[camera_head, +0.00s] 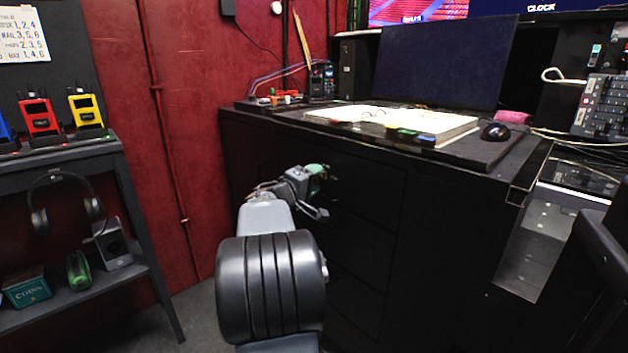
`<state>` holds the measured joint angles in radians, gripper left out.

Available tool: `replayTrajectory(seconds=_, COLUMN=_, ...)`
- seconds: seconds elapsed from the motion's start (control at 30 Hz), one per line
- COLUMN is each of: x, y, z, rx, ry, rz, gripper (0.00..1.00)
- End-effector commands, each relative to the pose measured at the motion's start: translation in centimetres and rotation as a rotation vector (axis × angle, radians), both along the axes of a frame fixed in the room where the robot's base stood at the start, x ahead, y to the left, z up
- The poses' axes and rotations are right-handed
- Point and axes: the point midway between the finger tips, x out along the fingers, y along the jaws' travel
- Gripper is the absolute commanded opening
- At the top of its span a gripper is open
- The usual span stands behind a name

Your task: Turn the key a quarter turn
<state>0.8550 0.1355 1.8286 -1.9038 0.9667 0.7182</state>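My gripper (320,193) is in front of the black desk's drawer fronts (358,205), left of the picture's middle. A small green piece (316,168) shows at the gripper's upper side. I cannot tell whether it is the key's head or whether the gripper touches it. One grey finger sticks out at the lower right of the gripper. The other finger is not clear. No key or keyhole can be made out for certain; my arm and gripper cover part of the drawer fronts.
The desk top holds an open book (420,122), a dark monitor (440,62) and a mouse (495,131). A dark shelf (75,158) with radios and headphones (65,200) stands at left. A dark chair-like edge (605,240) is at right.

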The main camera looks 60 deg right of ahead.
Motion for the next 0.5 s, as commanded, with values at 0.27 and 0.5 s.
replayTrajectory(seconds=0.27, x=0.00, y=0.00, z=-0.02, rx=0.001, ry=0.001, rz=0.000, gripper=0.67)
replayTrajectory(seconds=0.5, x=0.22, y=0.83, z=-0.04, rx=0.003, ry=0.002, rz=0.002, gripper=0.67)
